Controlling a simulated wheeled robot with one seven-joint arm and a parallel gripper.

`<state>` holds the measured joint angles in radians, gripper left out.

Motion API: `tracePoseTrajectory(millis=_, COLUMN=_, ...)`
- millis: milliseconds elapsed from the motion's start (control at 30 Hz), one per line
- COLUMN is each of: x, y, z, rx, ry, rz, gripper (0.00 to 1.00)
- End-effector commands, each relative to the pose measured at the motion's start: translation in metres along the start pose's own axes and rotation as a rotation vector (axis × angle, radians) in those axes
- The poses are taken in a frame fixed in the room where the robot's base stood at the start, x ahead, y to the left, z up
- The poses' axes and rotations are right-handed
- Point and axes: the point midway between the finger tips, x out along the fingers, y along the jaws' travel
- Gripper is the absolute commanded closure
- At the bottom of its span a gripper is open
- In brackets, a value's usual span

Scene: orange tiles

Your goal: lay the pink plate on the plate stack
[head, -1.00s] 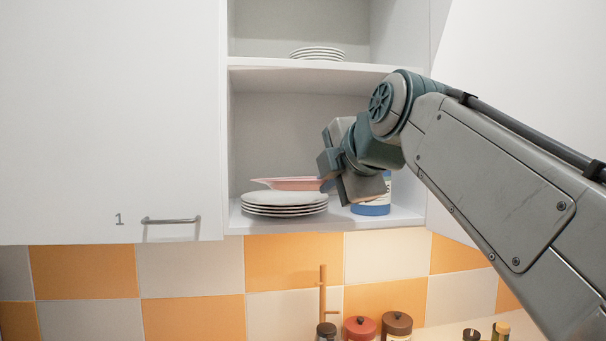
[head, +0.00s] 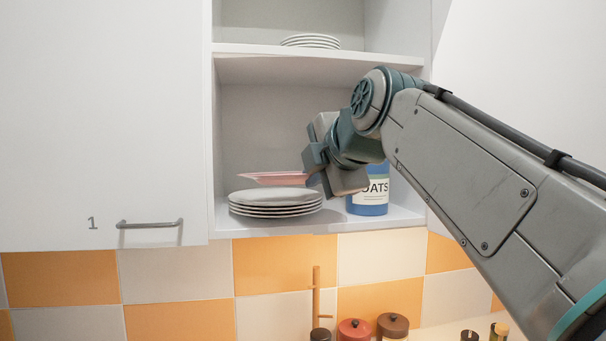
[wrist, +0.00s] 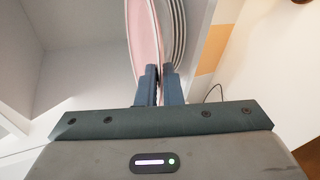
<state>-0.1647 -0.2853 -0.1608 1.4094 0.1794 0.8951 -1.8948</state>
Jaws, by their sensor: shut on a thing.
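The pink plate (head: 276,179) is held roughly level just above the plate stack in the head view, with a narrow gap showing between them. My gripper (head: 312,177) is shut on the plate's right edge. The wrist view shows the two fingers (wrist: 158,84) close together on the rim of the pink plate (wrist: 146,42). The plate stack (head: 275,204), several white plates, rests on the lower cupboard shelf near its front left. Its edges also show in the wrist view (wrist: 175,35), right of the pink plate.
A blue and white oats container (head: 368,203) stands right of the stack, partly behind my gripper. More white plates (head: 311,41) sit on the upper shelf (head: 300,52). The cupboard's left door (head: 100,130) bounds the opening. Jars (head: 392,325) stand below.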

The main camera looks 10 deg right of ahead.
Motion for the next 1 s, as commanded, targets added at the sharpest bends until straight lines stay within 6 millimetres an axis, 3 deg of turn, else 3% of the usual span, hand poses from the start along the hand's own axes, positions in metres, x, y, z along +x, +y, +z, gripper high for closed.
tracePoseTrajectory(millis=1000, x=0.097, y=0.029, z=0.002, rx=0.0, ry=-0.001, rz=0.003, gripper=1.0)
